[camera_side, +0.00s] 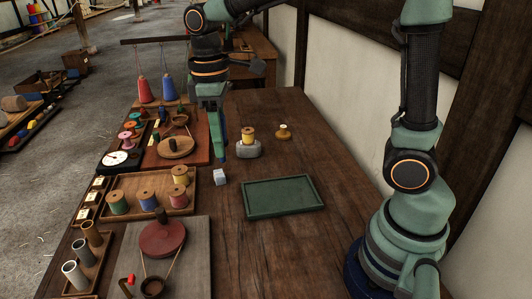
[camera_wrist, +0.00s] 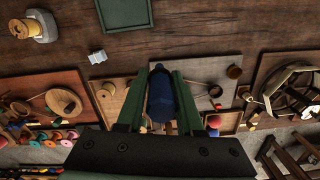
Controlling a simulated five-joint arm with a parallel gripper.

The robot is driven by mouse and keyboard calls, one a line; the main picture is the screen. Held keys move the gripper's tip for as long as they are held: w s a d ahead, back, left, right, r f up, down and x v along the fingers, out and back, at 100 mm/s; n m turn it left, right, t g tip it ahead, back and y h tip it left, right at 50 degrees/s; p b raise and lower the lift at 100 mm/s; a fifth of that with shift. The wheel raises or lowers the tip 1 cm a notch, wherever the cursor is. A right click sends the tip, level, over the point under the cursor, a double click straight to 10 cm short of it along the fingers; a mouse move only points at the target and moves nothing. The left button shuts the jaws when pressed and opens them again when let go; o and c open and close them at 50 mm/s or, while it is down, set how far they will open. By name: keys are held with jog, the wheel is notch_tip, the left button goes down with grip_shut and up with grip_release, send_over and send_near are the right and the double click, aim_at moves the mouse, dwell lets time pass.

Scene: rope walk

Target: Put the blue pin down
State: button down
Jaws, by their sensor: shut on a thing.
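The blue pin (camera_wrist: 160,98) is between my gripper's green fingers (camera_wrist: 156,78) in the wrist view, and the gripper is shut on it. I cannot make the pin out there. The green tray is empty; its edge also shows at the top of the wrist view (camera_wrist: 124,27). Whether the pin touches anything below is not clear.
A yellow spool on a grey stand (camera_side: 248,150) and a small wooden knob-topped piece (camera_side: 284,132) stand behind the tray. A wooden tray of spools (camera_side: 130,183) and a board with a red disc (camera_side: 200,265) lie left. Bare wood surrounds the green tray.

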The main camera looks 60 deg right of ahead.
jog(key=w+d+r+m, duration=0.1)
jog(key=w+d+m, duration=0.5)
jog(key=d+m, duration=0.5)
jog(key=w+d+r+m, duration=0.2)
jog(key=w+d+m, duration=0.4)
jog(key=d+m, duration=0.5)
jog(key=s+d+f+m, duration=0.1)
jog(key=s+d+m, duration=0.2)
jog(key=d+m, duration=0.5)
jog(key=s+d+f+m, duration=0.1)
jog(key=s+d+m, duration=0.25)
jog(key=d, duration=0.75)
jog(key=s+d+f+m, duration=0.1)
jog(key=s+d+m, duration=0.2)
jog(key=d+m, duration=0.55)
jog(key=shift+n+t, duration=0.4)
jog(key=shift+n, duration=0.4)
jog(key=f, duration=0.6)
jog(key=d+f, duration=0.1)
jog(key=f, duration=1.2)
jog(key=shift+d+f, duration=0.2)
jog(key=shift+f, duration=0.05)
jog(key=c, duration=0.5)
grip_release()
jog(key=shift+f, duration=0.15)
jog(key=shift+c, duration=0.2)
